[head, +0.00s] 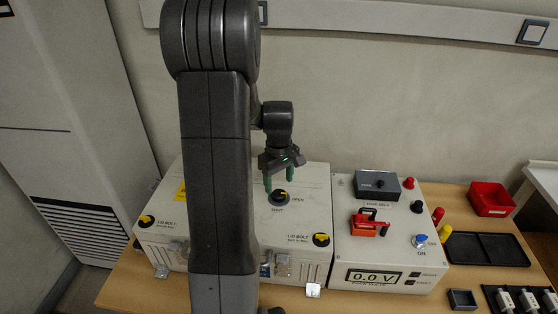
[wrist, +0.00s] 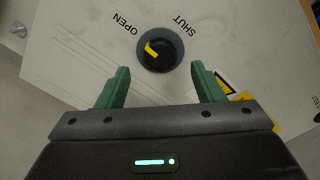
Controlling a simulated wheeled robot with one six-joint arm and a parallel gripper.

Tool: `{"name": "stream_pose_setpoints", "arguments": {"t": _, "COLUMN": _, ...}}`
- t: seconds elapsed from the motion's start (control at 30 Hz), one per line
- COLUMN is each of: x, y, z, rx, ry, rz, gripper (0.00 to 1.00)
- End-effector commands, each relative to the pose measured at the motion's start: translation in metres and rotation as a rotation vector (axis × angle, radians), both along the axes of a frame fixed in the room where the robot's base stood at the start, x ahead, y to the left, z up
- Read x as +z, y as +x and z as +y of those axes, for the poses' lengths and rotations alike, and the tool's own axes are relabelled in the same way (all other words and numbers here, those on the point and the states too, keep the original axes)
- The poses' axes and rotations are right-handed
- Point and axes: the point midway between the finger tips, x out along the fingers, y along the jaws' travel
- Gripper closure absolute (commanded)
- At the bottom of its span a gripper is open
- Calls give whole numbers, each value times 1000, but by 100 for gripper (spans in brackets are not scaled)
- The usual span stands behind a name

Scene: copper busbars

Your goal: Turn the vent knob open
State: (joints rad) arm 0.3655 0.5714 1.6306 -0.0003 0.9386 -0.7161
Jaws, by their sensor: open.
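The vent knob (wrist: 165,57) is a round black knob on a dark base, with a yellow mark on the left part of its face in the wrist view. OPEN is printed to its upper left and SHUT to its upper right there. In the head view the knob (head: 279,199) is on the lid of the white battery box (head: 240,222). My gripper (head: 278,181) is open and empty above the lid, close to the knob. In the wrist view the green fingers of my gripper (wrist: 160,72) are apart, with the knob ahead of the gap between them.
Lid bolts with yellow marks (head: 147,220) (head: 321,239) are at the box's front corners. To the right stands a white unit (head: 345,215) with a red handle (head: 369,224), a blue knob and a 0.0 V display. A red bin (head: 490,199) and black tray (head: 487,248) lie farther right.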

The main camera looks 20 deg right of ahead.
Motion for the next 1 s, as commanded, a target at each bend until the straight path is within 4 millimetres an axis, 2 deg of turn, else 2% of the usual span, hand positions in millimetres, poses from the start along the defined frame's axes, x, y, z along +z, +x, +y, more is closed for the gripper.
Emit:
{"name": "stream_pose_setpoints", "arguments": {"t": 0.03, "x": 14, "y": 1, "z": 0, "rx": 0, "ry": -2, "rz": -5, "gripper": 39}}
{"name": "stream_pose_setpoints", "arguments": {"t": 0.2, "x": 53, "y": 1, "z": 0, "rx": 0, "ry": -2, "rz": -5, "gripper": 39}}
{"name": "stream_pose_setpoints", "arguments": {"t": 0.4, "x": 84, "y": 0, "z": 0, "rx": 1, "ry": -1, "rz": -3, "gripper": 39}}
{"name": "stream_pose_setpoints", "arguments": {"t": 0.6, "x": 95, "y": 0, "z": 0, "rx": 1, "ry": 0, "rz": 0, "gripper": 39}}
{"name": "stream_pose_setpoints", "arguments": {"t": 1.0, "x": 95, "y": 0, "z": 0, "rx": 1, "ry": 0, "rz": 0, "gripper": 39}}
